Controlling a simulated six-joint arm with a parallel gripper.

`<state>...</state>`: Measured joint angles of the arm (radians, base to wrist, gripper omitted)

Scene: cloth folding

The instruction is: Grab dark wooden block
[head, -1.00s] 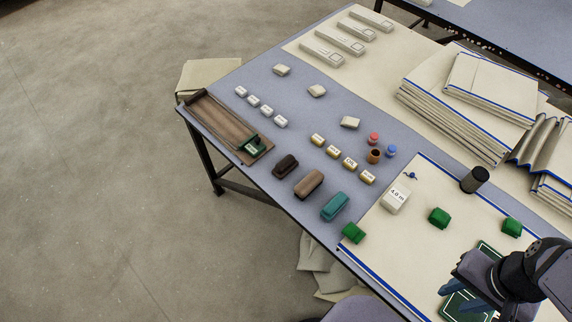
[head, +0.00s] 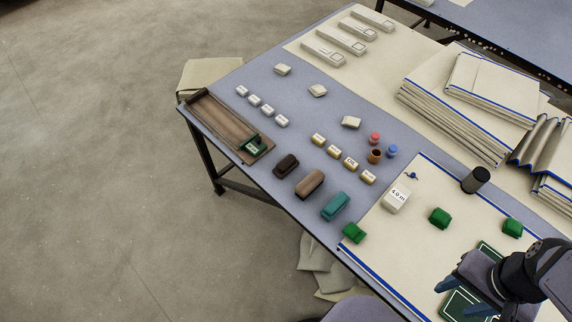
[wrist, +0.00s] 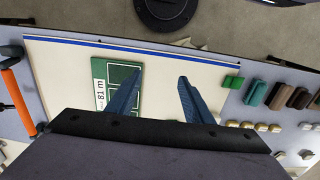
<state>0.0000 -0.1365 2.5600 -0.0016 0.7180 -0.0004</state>
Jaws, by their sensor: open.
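The dark wooden block (head: 286,165) lies on the blue-grey table near its front left edge, between the wooden tray and a lighter brown block. It also shows at the right of the wrist view (wrist: 299,98). My gripper (head: 457,297) is at the lower right of the head view, above the cream cloth and a dark green board, well away from the block. In the wrist view its two blue fingers (wrist: 161,75) stand apart with nothing between them.
The lighter brown block (head: 309,184), a teal block (head: 335,206) and a green block (head: 353,232) line the table edge beside it. A wooden tray (head: 222,122) lies beyond. Small labelled blocks (head: 350,163) stand behind. A black cylinder (head: 475,180) stands near the cream cloth (head: 400,245).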

